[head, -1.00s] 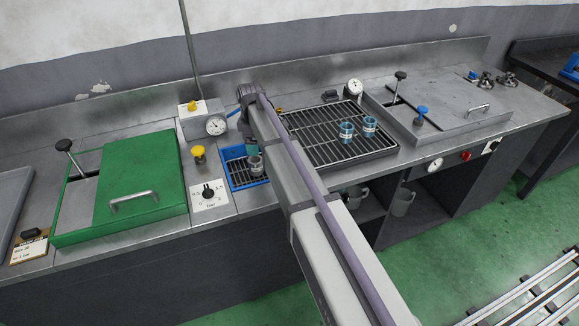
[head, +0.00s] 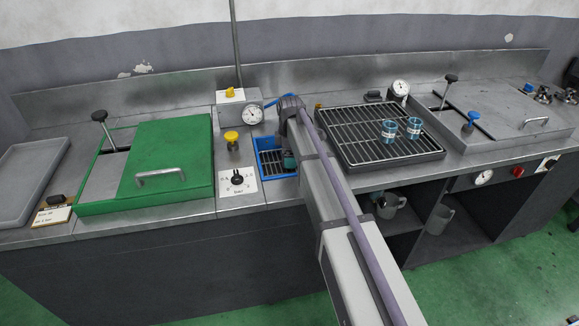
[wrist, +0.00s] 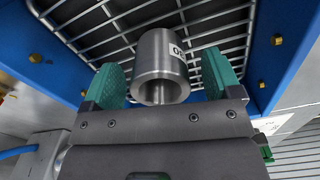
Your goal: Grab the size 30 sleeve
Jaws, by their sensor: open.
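The size 30 sleeve (wrist: 163,62) is a grey metal cylinder with a hollow end and a white label, partly seen, reading like 30 upside down. In the wrist view it stands between the green jaw pads of my gripper (wrist: 162,80). The jaws are open, with a gap visible on each side of the sleeve. Behind it is the wire grid of the blue tray (wrist: 50,62). In the head view my gripper (head: 289,161) is low over the blue tray (head: 262,172), and the sleeve is hidden behind my arm.
Two blue-banded sleeves (head: 401,130) stand on the larger rack (head: 350,150) to the right. A green-lidded box (head: 165,165) is at left. A gauge box (head: 238,110) and yellow knob (head: 231,138) stand close to the blue tray. A grey lidded unit (head: 505,112) is at far right.

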